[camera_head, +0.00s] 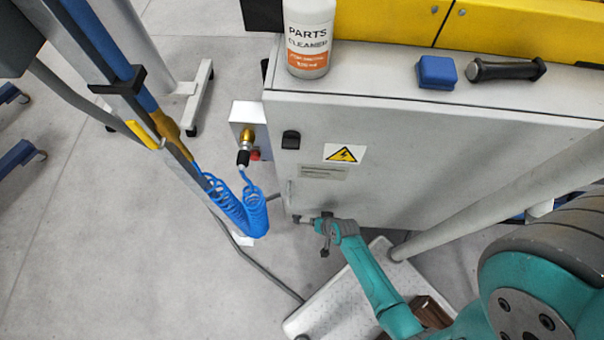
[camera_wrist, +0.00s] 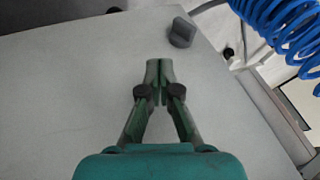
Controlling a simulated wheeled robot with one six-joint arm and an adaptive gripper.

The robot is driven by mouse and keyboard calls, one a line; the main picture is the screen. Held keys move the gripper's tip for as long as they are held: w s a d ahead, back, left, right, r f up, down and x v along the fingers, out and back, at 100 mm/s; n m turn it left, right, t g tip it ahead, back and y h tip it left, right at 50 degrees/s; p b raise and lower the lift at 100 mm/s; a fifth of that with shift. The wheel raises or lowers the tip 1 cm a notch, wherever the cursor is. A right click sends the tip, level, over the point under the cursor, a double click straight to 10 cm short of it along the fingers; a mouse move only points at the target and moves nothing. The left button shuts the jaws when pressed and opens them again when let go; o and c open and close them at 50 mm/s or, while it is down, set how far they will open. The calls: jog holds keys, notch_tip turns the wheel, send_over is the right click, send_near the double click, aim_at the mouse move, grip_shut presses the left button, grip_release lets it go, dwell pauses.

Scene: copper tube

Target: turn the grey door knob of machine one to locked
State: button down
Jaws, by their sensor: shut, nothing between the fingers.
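The grey door knob (camera_wrist: 182,32) shows in the wrist view on a pale grey panel, with a raised grip bar that looks slanted. My gripper (camera_wrist: 160,66) is shut and empty, with its fingertips a short way below and left of the knob in that picture. A gap shows between them. In the head view my gripper (camera_head: 326,224) is beside the lower left part of the light grey cabinet (camera_head: 400,150). A small dark piece (camera_head: 298,218) just left of the fingertips may be the knob. I cannot read its setting or any lock marking.
A blue coiled hose (camera_head: 238,205) hangs left of the cabinet, and shows at top right in the wrist view (camera_wrist: 280,25). A black latch (camera_head: 291,139) is on the cabinet. A cleaner bottle (camera_head: 309,40) stands on top. A white step (camera_head: 345,305) is below my arm.

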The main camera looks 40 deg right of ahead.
aim_at(296, 219)
jog(key=shift+w+a+f, duration=0.45)
jog(key=shift+w+f, duration=0.3)
jog(key=shift+f, duration=0.05)
jog(key=shift+w+a+f, duration=0.5)
jog(key=shift+w+f, duration=0.25)
jog(key=shift+f, duration=0.1)
jog(key=shift+w+a+f, duration=0.45)
jog(key=shift+w+f, duration=0.3)
jog(key=shift+f, duration=0.05)
jog(key=shift+w+a+r+n+g+h, duration=0.25)
jog(key=shift+w+a+n+g+h, duration=0.1)
jog(key=shift+g+h, duration=0.45)
jog(key=shift+w+a+r+g+h, duration=0.1)
jog(key=shift+w+a+g+h, duration=0.25)
jog(key=shift+g+h, duration=0.25)
jog(key=shift+w+a+n+g+h, duration=0.2)
jog(key=shift+g+h, duration=0.4)
jog(key=shift+w+a+n+g+h, duration=0.15)
jog(key=shift+g+h, duration=0.45)
jog(key=shift+w+a+f, duration=0.35)
jog(key=shift+w+a, duration=0.2)
jog(key=shift+w+a+f, duration=0.15)
